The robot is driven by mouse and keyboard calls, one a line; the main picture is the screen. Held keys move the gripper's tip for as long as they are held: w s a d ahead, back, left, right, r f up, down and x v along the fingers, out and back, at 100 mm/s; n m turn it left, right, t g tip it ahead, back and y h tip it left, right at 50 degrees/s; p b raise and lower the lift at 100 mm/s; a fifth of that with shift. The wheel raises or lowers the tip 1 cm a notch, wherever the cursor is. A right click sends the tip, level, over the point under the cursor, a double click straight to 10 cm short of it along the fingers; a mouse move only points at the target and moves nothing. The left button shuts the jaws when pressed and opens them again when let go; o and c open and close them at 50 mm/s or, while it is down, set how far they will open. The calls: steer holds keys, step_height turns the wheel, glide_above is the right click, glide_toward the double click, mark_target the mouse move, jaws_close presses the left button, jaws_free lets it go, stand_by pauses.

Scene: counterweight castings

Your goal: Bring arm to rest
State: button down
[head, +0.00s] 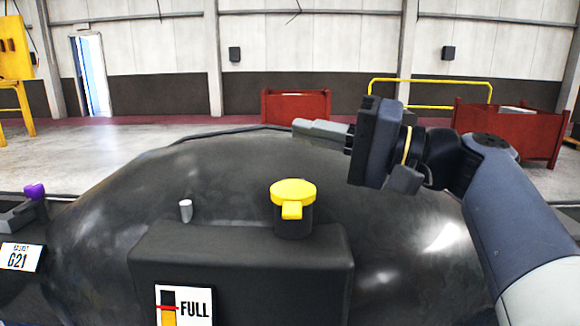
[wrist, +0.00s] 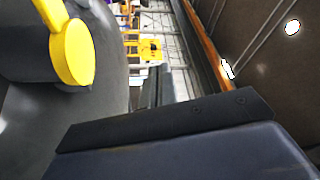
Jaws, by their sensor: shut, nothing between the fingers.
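My gripper (head: 322,130) is shut and empty at the right of centre in the head view. It is held level above the large dark rounded casting (head: 400,235), with its fingers pointing left. In the wrist view my gripper (wrist: 160,85) shows its fingers close together with nothing between them. My arm comes in from the right edge, bent at the wrist. The yellow-capped knob (head: 293,195) stands on the dark block below and left of my gripper, apart from it. The yellow cap also shows in the wrist view (wrist: 72,52) at the upper left.
A small grey pin (head: 185,210) stands on the casting. A FULL label (head: 184,305) is on the dark block (head: 240,262). A purple knob (head: 35,191) and a G21 sign (head: 18,257) are at left. Red bins (head: 295,106) (head: 510,132) and a yellow rail (head: 430,82) stand far behind.

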steer(key=shift+w+m+p, duration=0.25)
steer(key=shift+m+p, duration=0.05)
steer(key=shift+p, duration=0.05)
stand_by(0.3)
